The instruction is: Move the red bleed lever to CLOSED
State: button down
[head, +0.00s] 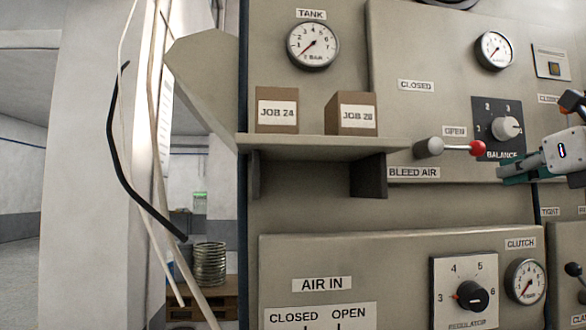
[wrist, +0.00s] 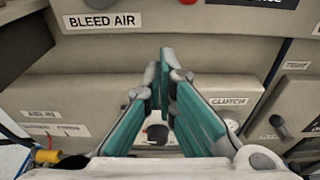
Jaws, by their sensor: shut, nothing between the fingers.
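The bleed lever has a red ball knob (head: 477,147) on a thin stem from a grey hub (head: 429,147). In the head view the stem points right, level, just below the OPEN label (head: 454,131). The CLOSED label (head: 416,85) is above the hub, and the BLEED AIR label (head: 413,173) is below it. My gripper (head: 503,171) is just right of and slightly below the knob, apart from it in the picture. Its teal fingers are shut and empty in the wrist view (wrist: 164,75). A bit of the red knob (wrist: 178,19) shows beyond the fingertips.
A shelf (head: 310,144) with two boxes, JOB 24 (head: 277,111) and JOB 28 (head: 351,114), juts out left of the lever. The black BALANCE dial (head: 505,128) is close behind my gripper. A lower panel holds the regulator knob (head: 472,296) and clutch gauge (head: 525,282).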

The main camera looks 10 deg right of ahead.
jog(key=w+r+p, duration=0.1)
jog(key=w+r, duration=0.1)
jog(key=w, duration=0.7)
jog(key=shift+a+r, duration=0.2)
jog(key=shift+r, duration=0.05)
jog(key=shift+d+r+n+p, duration=0.15)
jog(key=shift+r+n+p, duration=0.25)
jog(key=shift+r+n, duration=0.15)
dwell(0.5)
notch_tip(320, 180, up, 2)
jog(key=n, duration=0.3)
jog(key=shift+r+h, duration=0.1)
jog(key=shift+h, duration=0.3)
notch_tip(320, 180, up, 6)
jog(key=n+t+h+b, duration=0.1)
jog(key=n+h+b, duration=0.1)
jog(key=n, duration=0.7)
send_over(467, 147)
jog(key=s+a, duration=0.2)
jog(key=a, duration=0.1)
jog(key=shift+w+a+r+n+t+b, duration=0.15)
jog(key=shift+a+r+n+b, duration=0.15)
jog(key=shift+a+n+b, duration=0.45)
jog(key=shift+s+a+r+n+t+b, duration=0.15)
jog(key=shift+a+r+n+b, duration=0.2)
jog(key=shift+n, duration=0.75)
